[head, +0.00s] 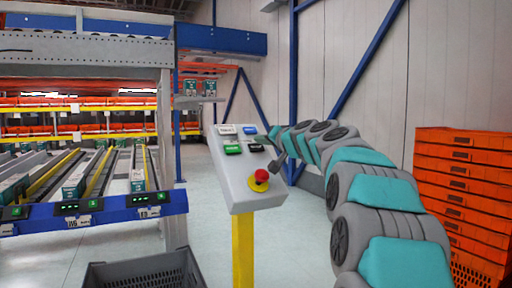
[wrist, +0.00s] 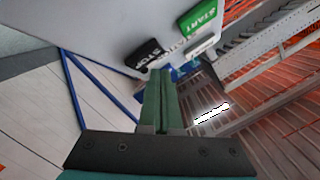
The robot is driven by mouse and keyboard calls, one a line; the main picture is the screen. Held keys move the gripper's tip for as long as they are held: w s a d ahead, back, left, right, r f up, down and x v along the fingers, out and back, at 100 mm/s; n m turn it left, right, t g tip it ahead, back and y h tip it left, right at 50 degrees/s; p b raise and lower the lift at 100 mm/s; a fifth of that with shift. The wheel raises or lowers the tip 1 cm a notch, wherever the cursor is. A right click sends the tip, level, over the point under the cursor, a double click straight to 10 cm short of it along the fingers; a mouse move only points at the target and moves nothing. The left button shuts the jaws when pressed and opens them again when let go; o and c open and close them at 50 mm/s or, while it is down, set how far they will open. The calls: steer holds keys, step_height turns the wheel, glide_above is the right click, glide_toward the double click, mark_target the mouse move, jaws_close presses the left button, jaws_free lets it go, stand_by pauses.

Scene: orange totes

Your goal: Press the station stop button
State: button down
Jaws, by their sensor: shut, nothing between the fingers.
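The control panel (head: 240,185) is a grey sloped box on a yellow post. The black stop button (head: 256,148) sits on its upper right; it shows labelled STOP in the wrist view (wrist: 144,53). The green start button (head: 232,149) is beside it, also in the wrist view (wrist: 200,18). My gripper (wrist: 161,74) is shut and empty, its green fingers pointing at the panel. In the picture its tips are just below the stop button; whether they touch it I cannot tell. In the head view my gripper is small, at the panel's right edge.
A red mushroom button (head: 261,176) on a yellow base is lower on the panel. White and blue buttons (head: 250,130) are at the top. Orange totes (head: 462,190) are stacked at right, a grey crate (head: 145,272) stands below the panel, and conveyor racks (head: 90,208) fill the left.

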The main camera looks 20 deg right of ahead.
steer(key=s+r+p, duration=0.2)
steer(key=s+r, duration=0.2)
steer(key=shift+r, duration=0.3)
stand_by(0.4)
stand_by(0.6)
steer(key=n+g+y, duration=0.2)
steer(key=n+g, duration=0.1)
steer(key=g, duration=0.2)
glide_toward(226, 180)
steer(key=w+a+f, duration=0.3)
steer(key=a, duration=0.1)
steer(key=s+a+f+n+g, duration=0.1)
steer(key=s+a+f+g, duration=0.4)
steer(key=s+a+f, duration=0.45)
steer(key=s+a+f+n+g+h, duration=0.15)
steer(key=s+f+g, duration=0.35)
steer(key=s+f, duration=1.25)
steer(key=s+d+f+g+h, duration=0.1)
steer(key=s+d+f+g, duration=0.1)
steer(key=s, duration=0.6)
steer(key=s+d+f+n+g+h, duration=0.1)
steer(key=s+d+f+g, duration=0.1)
steer(key=s, duration=0.7)
steer(key=shift+f, duration=0.65)
